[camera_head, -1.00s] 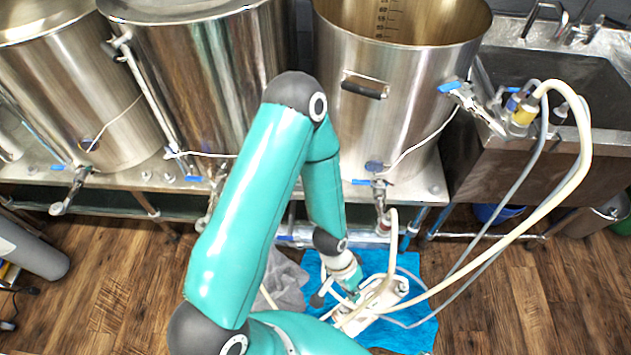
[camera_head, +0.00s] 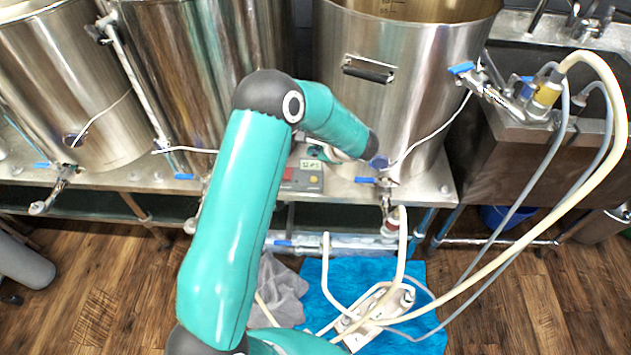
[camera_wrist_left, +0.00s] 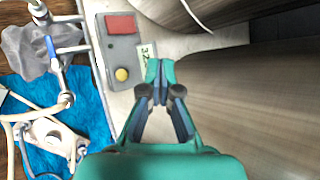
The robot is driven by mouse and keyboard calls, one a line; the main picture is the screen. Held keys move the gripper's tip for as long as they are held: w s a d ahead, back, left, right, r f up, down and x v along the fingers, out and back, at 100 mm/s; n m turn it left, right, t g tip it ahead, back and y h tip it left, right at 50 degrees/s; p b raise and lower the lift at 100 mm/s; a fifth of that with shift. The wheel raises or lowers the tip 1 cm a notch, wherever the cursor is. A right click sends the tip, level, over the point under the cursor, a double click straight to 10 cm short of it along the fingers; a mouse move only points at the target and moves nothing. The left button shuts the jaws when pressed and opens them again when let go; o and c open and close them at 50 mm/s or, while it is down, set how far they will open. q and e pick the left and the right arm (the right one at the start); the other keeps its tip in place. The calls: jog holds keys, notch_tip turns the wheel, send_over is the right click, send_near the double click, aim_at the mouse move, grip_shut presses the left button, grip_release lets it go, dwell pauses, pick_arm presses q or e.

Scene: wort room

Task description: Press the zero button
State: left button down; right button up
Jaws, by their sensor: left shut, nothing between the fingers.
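A small grey control box (camera_head: 305,187) sits on the metal shelf between two kettles. I cannot read any button label. My right gripper is not in view.
A large steel kettle (camera_head: 420,90) stands close on the right of the box, with a valve and a white cable. Below the shelf, a pump (camera_head: 375,315) with hoses lies on a blue towel (camera_head: 315,275). A sink (camera_head: 510,150) is at the right.

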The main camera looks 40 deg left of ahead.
aim_at(315, 180)
pick_arm(q)
jog(key=shift+f, duration=0.1)
notch_tip(315, 180, down, 8)
jog(key=b, duration=0.4)
jog(key=shift+f+b, duration=0.35)
jog(key=shift+b, duration=0.25)
jog(key=shift+f, duration=0.1)
dwell(1.2)
jog(key=shift+f+b, duration=0.25)
jog(key=shift+b, duration=0.4)
jog(key=shift+f+b, duration=0.5)
jog(key=shift+b, duration=0.15)
dwell(0.5)
jog(key=shift+r, duration=0.1)
jog(key=shift+r+p, duration=0.35)
jog(key=shift+r, duration=0.45)
